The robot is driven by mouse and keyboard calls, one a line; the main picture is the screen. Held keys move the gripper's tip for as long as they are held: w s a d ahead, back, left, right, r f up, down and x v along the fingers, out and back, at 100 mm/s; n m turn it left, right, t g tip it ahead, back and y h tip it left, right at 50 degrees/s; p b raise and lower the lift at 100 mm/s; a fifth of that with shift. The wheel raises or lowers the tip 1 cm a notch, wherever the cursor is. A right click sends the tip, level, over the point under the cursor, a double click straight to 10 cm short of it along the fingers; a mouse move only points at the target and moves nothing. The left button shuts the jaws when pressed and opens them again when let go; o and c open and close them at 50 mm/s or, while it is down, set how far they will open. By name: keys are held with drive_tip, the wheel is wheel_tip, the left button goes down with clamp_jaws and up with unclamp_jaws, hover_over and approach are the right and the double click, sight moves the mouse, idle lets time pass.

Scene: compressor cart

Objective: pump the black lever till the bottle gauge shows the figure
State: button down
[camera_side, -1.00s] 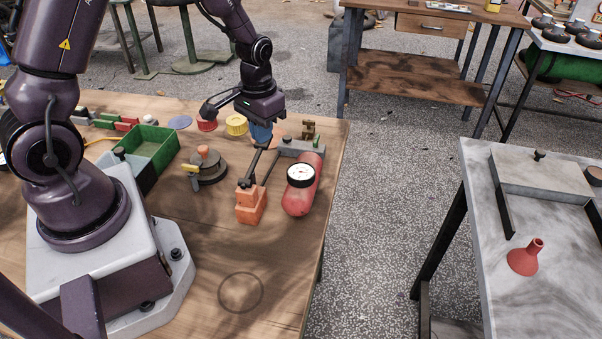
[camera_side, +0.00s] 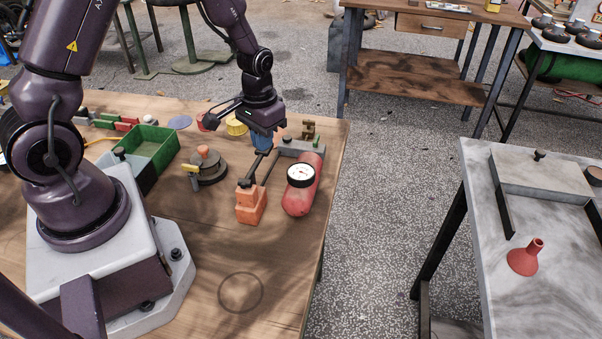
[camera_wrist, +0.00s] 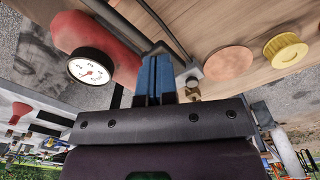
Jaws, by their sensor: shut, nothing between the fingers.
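The black lever (camera_side: 253,166) rises at a slant from the orange pump block (camera_side: 250,206); it also shows in the wrist view (camera_wrist: 120,26). My gripper (camera_side: 262,147) has blue fingers, shut and empty, at the lever's far end. In the wrist view the shut fingers (camera_wrist: 153,78) meet the lever's end; contact is not certain. The red bottle (camera_side: 303,200) lies right of the pump. Its round white gauge (camera_side: 301,174) has a black rim; it shows larger in the wrist view (camera_wrist: 91,67), but its figures are too small to read surely.
A grey bracket (camera_side: 300,147) stands behind the bottle. A dark round fixture (camera_side: 207,170) with an orange knob and a green bin (camera_side: 150,149) are to the left. A yellow ring (camera_side: 236,127) lies behind. The table's front is clear around a drawn circle (camera_side: 240,292).

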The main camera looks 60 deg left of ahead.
drive_tip(key=shift+r, duration=3.6)
wheel_tip(320, 180, up, 5)
